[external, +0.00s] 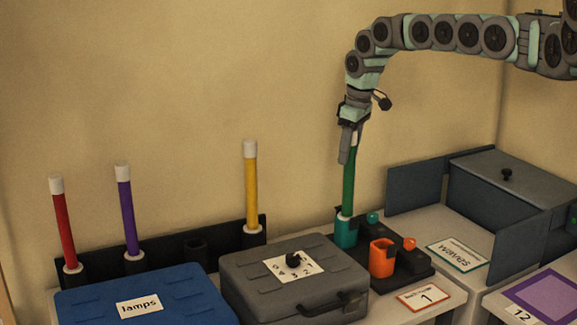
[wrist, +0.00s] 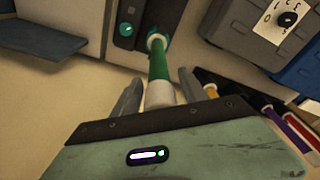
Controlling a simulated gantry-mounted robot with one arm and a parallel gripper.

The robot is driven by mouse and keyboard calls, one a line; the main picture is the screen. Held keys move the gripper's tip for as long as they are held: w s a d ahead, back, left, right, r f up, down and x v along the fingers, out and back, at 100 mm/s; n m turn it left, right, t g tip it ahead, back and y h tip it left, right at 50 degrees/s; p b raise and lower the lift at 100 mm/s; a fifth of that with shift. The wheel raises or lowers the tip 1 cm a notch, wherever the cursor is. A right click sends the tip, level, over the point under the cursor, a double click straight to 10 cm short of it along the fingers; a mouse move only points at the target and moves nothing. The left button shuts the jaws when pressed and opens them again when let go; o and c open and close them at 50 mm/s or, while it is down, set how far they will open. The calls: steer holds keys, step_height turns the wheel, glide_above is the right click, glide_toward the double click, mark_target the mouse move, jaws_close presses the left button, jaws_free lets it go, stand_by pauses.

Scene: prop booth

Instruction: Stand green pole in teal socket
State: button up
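The green pole (external: 349,182) stands nearly upright, with its lower end in the teal socket (external: 345,232). A white collar shows where pole and socket meet. In the wrist view the green pole (wrist: 159,62) runs from its white top end near my gripper down to the teal socket (wrist: 155,37). My gripper (external: 348,148) is at the pole's upper end. In the wrist view my gripper (wrist: 160,80) has its two fingers on either side of the pole, with a gap on each side, so it is open. The socket's inside is hidden.
An orange socket (external: 382,258) stands beside the teal one on a dark base (external: 415,268). A grey case (external: 290,280) and blue case (external: 145,300) lie left. Red (external: 64,230), purple (external: 128,217) and yellow (external: 251,192) poles stand in a black rack. A grey box (external: 515,180) is right.

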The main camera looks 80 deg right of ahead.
steer(key=shift+o, duration=0.5)
steer(key=shift+r, duration=0.6)
steer(key=r, duration=0.3)
steer(key=s+r, duration=0.1)
steer(key=r, duration=0.2)
steer(key=r+b, duration=0.1)
steer(key=r, duration=0.2)
steer(key=shift+s+a+r, duration=0.25)
steer(key=shift+a+r, duration=0.05)
steer(key=shift+a, duration=0.05)
